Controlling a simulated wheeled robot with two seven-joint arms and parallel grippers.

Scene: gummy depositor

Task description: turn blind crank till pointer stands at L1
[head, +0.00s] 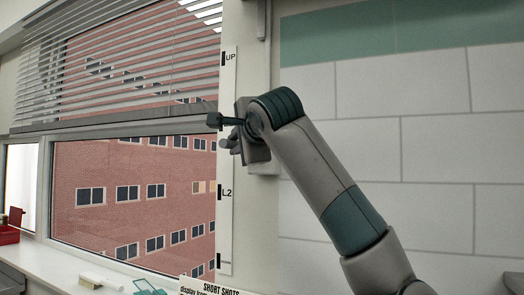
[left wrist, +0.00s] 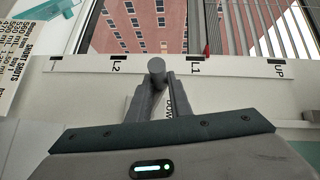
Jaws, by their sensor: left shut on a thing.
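My left gripper (head: 238,138) is at the wall beside the window, in front of the marked strip (head: 229,75). In the left wrist view my gripper's fingers are shut on the grey crank knob (left wrist: 156,67). The strip also shows in that view (left wrist: 235,66), with marks UP, L1 and L2. A red pointer (left wrist: 207,48) stands close to L1, slightly on its UP side. In the head view my gripper hides the L1 mark. The slatted blind (head: 120,65) covers the upper window. The rest of the crank is mostly hidden. My right gripper is not in view.
A sill (head: 75,262) runs below the window, with a red bin (head: 9,235) at far left. A teal item (head: 148,289) and a "SHORT SHOTS" sign (head: 208,290) are at the bottom. The tiled wall (head: 430,85) to the right is bare.

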